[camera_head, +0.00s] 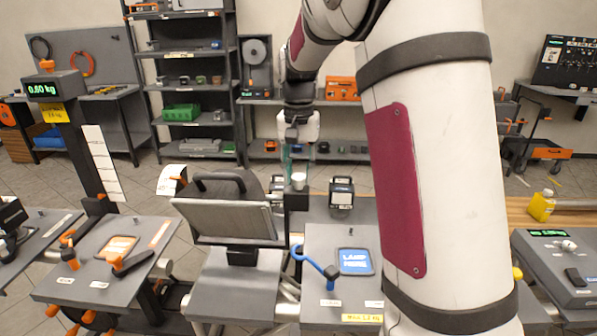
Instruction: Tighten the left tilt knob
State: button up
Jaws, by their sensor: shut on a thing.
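A dark lamp head (228,192) with a pale, tilted front panel stands in the middle on a grey bench block. A small pale tilt knob (299,181) is at its right side, beside a dark upright bracket (297,201). My gripper (299,167) comes down from above over this knob. Its thin fingers are shut on the knob, though the contact is small and hard to make out. A second knob on the lamp's other side is not clear from here.
A blue crank-like handle (317,262) and a blue label pad (355,262) are on the right bench. An orange-handled lever (125,263) is on the left bench. A scale display post (75,140) stands left. My arm blocks much of the right side.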

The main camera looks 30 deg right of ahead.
aim_at(299, 176)
jog(key=m, duration=0.3)
jog(key=shift+m, duration=0.4)
jog(key=shift+w+m, duration=0.1)
jog(key=shift+m, duration=1.7)
jog(key=o, duration=1.2)
jog(key=shift+r, duration=0.1)
notch_tip(299, 176, up, 12)
jog(key=shift+f, duration=0.1)
